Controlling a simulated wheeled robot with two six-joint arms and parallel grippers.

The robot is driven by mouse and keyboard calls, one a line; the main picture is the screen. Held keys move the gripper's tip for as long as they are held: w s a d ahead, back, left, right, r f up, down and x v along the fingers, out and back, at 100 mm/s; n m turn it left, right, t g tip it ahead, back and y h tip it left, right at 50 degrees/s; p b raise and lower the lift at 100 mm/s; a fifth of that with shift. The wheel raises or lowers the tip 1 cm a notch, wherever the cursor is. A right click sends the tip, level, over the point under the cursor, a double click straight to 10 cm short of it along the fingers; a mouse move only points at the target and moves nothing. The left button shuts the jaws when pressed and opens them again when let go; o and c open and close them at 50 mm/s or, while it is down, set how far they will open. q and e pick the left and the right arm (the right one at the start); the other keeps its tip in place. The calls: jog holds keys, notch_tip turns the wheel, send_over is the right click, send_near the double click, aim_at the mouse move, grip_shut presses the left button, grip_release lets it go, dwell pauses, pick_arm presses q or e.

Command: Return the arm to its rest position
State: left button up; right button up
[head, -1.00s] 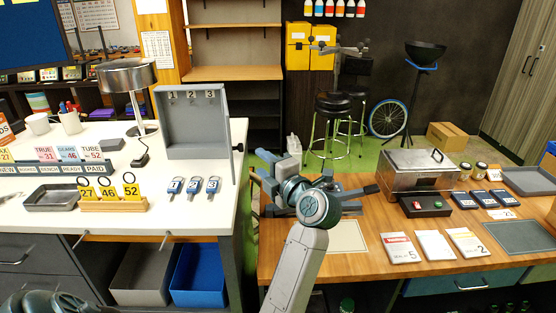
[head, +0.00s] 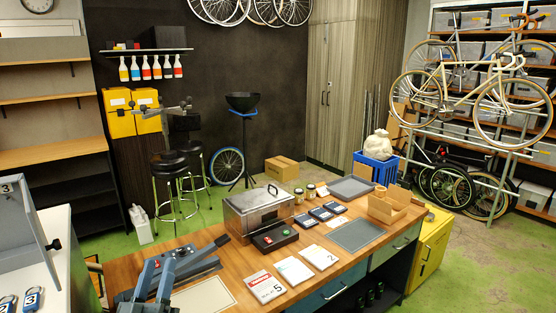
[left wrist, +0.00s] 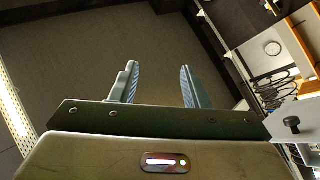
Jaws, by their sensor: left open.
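My left gripper (head: 159,268) is at the lower left of the head view, over the left end of the wooden workbench (head: 240,262). Its two blue-grey fingers point up and away. In the left wrist view the fingers (left wrist: 158,66) stand apart with nothing between them, against a plain dark surface. Most of the left arm is outside the head view. My right gripper does not show in either view.
A grey lever tool (head: 196,263) lies close to the left gripper. A metal lidded box (head: 258,212), a red-and-green button box (head: 274,239), cards and a dark mat (head: 357,235) occupy the bench. Key tags (head: 31,299) are on the white counter at left.

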pick_arm(q)
jog(key=s+d+f+m+g+h, duration=0.25)
jog(key=s+f+g, duration=0.2)
jog(key=f, duration=0.45)
jog(key=s+d+f+m+g+h, duration=0.1)
jog(key=s+d+f+m+g, duration=0.2)
jog(key=f+g, duration=0.45)
jog(key=s+a+f+g+y, duration=0.3)
jog(key=s+a+f+g, duration=0.2)
jog(key=s+f, duration=0.35)
jog(key=s+a+f+g+y, duration=0.3)
jog(key=s+a+f+g, duration=0.15)
jog(key=s+f, duration=0.45)
notch_tip(320, 180, down, 31)
jog(key=s+a+b, duration=0.1)
jog(key=a+b, duration=0.2)
jog(key=s+a+f+g+b, duration=0.1)
jog(key=s+f+b, duration=0.2)
jog(key=s+f, duration=1.5)
notch_tip(320, 180, down, 4)
jog(key=shift+s+r+n+g, duration=0.15)
jog(key=shift+s+n+g, duration=0.2)
jog(key=shift+n, duration=0.1)
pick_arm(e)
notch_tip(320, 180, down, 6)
